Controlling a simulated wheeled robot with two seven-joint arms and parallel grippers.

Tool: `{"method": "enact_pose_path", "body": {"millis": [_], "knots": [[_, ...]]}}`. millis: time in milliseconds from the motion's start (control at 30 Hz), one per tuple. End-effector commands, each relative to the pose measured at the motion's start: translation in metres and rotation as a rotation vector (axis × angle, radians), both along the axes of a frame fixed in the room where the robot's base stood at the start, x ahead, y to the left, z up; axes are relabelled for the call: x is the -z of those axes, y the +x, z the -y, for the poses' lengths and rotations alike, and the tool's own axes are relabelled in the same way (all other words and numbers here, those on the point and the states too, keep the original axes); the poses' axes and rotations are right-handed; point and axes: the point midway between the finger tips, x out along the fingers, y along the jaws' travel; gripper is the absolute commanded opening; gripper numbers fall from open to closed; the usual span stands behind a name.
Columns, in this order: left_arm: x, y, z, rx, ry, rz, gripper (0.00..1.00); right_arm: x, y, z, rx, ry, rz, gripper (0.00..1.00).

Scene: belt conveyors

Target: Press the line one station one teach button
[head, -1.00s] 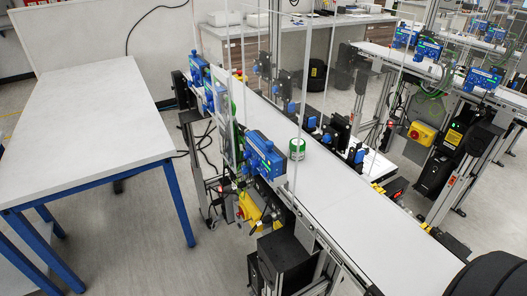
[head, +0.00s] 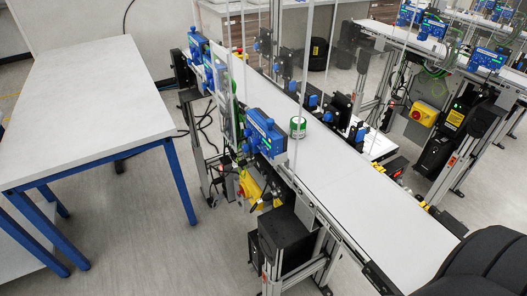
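The near belt conveyor (head: 345,190) runs from the upper left to the lower right. Several blue sensor units stand along its left side; the nearest one (head: 264,132) faces the belt, and others (head: 215,75) and (head: 198,43) stand farther back. I cannot make out which button is the teach button or any label at this size. A green and white can (head: 298,127) stands upright on the belt beside the nearest blue unit. Neither of my grippers is in view.
A white table with blue legs (head: 90,105) stands at the left, with open floor between it and the conveyor. A yellow box (head: 251,185) hangs under the near conveyor. A second conveyor (head: 395,35) with blue units and a yellow box (head: 424,113) stands at the right.

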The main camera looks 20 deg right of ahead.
Motion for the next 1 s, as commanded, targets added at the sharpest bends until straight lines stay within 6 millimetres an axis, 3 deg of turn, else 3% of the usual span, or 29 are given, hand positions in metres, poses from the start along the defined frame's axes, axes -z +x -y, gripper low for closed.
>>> {"method": "enact_pose_path", "body": {"millis": [33, 133, 1000], "knots": [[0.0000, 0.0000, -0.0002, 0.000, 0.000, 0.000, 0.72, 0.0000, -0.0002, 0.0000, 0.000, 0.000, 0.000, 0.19], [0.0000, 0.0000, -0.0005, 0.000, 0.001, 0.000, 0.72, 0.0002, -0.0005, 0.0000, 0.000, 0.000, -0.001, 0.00], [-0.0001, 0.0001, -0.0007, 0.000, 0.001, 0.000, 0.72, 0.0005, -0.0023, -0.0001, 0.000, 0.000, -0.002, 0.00]]}}
